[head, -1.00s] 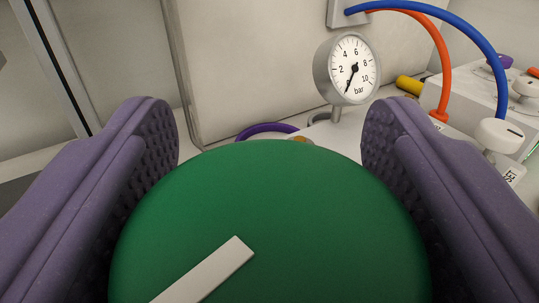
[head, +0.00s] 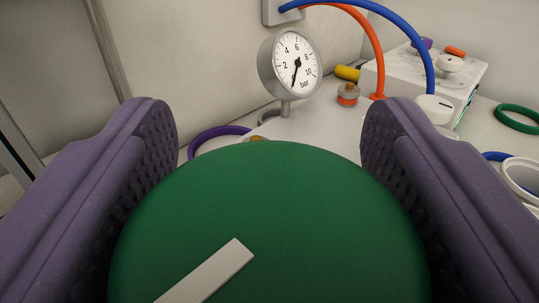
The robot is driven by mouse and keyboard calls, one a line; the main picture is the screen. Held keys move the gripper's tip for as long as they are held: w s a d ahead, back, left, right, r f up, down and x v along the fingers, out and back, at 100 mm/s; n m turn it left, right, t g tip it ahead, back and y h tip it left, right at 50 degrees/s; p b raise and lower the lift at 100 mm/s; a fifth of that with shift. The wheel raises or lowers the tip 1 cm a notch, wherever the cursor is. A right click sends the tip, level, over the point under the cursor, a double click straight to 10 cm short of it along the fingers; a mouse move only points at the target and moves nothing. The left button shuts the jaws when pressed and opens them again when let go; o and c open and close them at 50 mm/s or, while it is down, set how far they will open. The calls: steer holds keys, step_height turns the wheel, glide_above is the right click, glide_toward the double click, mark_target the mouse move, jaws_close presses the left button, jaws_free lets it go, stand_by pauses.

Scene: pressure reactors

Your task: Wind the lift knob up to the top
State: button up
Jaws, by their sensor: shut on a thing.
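The lift knob (head: 300,220) is a large round green knob with a white bar mark (head: 208,270), filling the lower middle of the head view. The bar slants from lower left to upper right. My gripper (head: 270,150) has purple ridged finger pads on both sides of the knob and is shut on it. The knob's lower part runs out of the frame, and what lies beneath it is hidden.
A round pressure gauge (head: 290,62) marked bar stands just behind the knob. Orange (head: 372,50) and blue (head: 410,40) hoses arch at upper right over a white box (head: 455,75) with knobs. A purple ring (head: 205,140) is behind the left finger; a green ring (head: 517,118) lies far right.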

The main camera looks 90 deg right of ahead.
steer(key=o, duration=1)
steer(key=shift+d, duration=0.1)
steer(key=a+p, duration=0.1)
steer(key=a, duration=0.7)
steer(key=shift+p, duration=0.3)
